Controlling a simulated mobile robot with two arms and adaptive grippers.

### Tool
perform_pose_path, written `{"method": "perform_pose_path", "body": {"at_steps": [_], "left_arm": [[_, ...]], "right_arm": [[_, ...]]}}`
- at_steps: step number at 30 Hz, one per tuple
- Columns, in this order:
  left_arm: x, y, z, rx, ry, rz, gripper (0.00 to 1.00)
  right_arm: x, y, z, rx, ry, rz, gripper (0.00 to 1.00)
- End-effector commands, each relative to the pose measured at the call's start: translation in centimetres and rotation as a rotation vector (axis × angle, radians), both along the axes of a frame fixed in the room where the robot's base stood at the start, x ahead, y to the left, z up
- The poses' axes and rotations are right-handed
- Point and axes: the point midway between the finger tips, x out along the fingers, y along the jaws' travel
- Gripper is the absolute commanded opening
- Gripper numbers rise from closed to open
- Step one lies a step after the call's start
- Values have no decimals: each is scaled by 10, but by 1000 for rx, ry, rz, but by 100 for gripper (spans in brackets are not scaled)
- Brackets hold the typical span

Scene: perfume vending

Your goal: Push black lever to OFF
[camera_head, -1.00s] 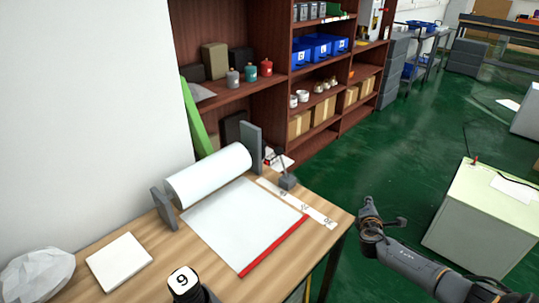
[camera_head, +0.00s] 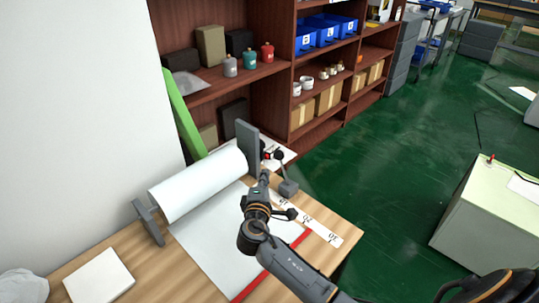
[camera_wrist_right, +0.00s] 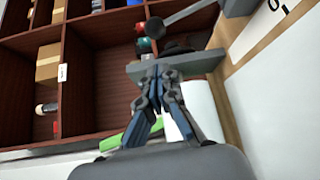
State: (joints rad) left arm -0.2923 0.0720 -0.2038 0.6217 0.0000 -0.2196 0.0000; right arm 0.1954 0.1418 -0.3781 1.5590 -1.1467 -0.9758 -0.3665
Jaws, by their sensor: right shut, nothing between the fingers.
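The black lever (camera_head: 283,168) rises from a dark grey block (camera_head: 289,188) at the far right of the paper roll stand. It ends in a round black knob. My right gripper (camera_head: 263,178) is just left of the lever, low over the far end of the table, with its fingers shut and empty. In the right wrist view the shut fingertips (camera_wrist_right: 157,72) point at the dark grey upright plate. The lever (camera_wrist_right: 185,17), with its knob, lies above them, apart from them in the picture. I cannot read any OFF mark. My left gripper is not in view.
The white paper roll (camera_head: 200,184) and its grey end plate (camera_head: 247,147) stand close left of my gripper. A white marked strip (camera_head: 325,228) and a red bar lie on the table (camera_head: 345,218). Shelves (camera_head: 222,93) stand behind. Green floor is open to the right.

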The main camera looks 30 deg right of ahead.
Motion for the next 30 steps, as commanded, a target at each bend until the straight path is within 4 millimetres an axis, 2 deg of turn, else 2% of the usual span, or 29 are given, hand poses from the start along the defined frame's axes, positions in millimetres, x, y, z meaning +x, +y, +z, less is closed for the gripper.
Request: {"method": "perform_pose_path", "body": {"at_steps": [1, 3, 6, 11, 15, 18, 24, 30], "left_arm": [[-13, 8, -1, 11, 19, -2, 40], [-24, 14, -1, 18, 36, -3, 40], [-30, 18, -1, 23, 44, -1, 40], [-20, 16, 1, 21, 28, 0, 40], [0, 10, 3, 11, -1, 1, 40], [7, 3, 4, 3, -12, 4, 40], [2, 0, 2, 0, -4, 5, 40], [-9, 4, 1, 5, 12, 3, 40]], "right_arm": [[0, 0, 0, -1, 1, 0, 0], [0, -1, 0, -1, 1, 0, 0], [3, -3, -1, -3, 2, 0, 0], [19, -14, -2, -5, 0, -1, 0], [41, -28, -4, -5, 0, -2, 0], [56, -38, -7, -3, 1, -1, 0], [77, -51, -11, -4, 1, 0, 0], [83, -55, -12, -2, 1, 0, 0]]}}
